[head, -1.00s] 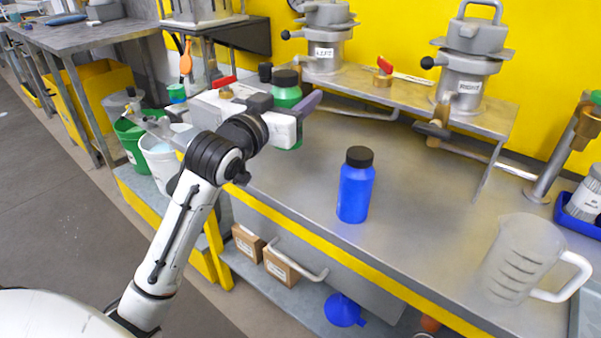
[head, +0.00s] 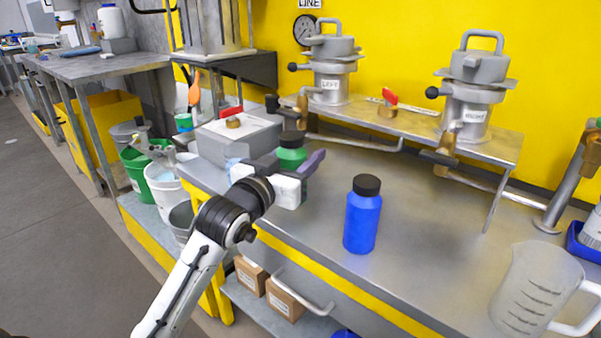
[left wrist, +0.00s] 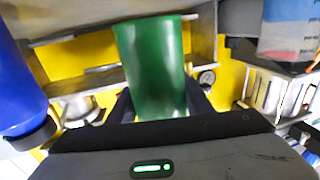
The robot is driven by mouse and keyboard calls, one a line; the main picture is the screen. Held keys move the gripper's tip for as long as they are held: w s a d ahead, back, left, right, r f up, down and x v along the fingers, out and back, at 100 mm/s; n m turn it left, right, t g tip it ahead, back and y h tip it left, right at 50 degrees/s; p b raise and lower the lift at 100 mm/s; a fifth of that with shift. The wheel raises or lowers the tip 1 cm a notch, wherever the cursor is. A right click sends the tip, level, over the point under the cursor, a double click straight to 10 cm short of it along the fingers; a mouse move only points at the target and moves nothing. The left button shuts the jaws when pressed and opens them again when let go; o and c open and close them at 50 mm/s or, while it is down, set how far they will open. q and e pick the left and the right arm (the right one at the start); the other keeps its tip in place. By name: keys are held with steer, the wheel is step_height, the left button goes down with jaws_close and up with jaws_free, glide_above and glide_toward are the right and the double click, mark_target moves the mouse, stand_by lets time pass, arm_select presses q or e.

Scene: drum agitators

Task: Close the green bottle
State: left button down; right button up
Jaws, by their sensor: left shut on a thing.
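The green bottle (head: 291,158) is at the left part of the steel bench, upright, with a black cap (head: 292,138) on its top. My left gripper (head: 290,167) is shut around its body, with a purple fingertip at its right side. My right gripper is not in view.
A blue bottle (head: 362,220) with a black cap stands on the bench to the right. A clear measuring jug (head: 535,290) is at the far right. A grey block with a red-handled valve (head: 232,122) is behind my gripper. Two metal pots stand on the raised shelf (head: 420,128).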

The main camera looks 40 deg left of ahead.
arm_select(q)
step_height(320, 180, down, 4)
steer(key=shift+r+b, duration=0.1)
steer(key=shift+b, duration=0.6)
steer(key=shift+r, duration=0.1)
steer(key=c, duration=1.3)
jaws_free()
steer(key=shift+f, duration=0.25)
steer(key=shift+c, duration=0.2)
steer(key=o, duration=0.4)
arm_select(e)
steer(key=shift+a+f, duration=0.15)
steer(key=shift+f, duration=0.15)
arm_select(q)
steer(key=shift+o, duration=0.2)
steer(key=shift+r, duration=0.1)
steer(key=shift+s+r, duration=0.1)
steer(key=shift+s, duration=0.1)
steer(key=s+d+p, duration=0.1)
steer(key=s, duration=1)
steer(key=shift+s+d, duration=0.25)
steer(key=shift+s, duration=0.05)
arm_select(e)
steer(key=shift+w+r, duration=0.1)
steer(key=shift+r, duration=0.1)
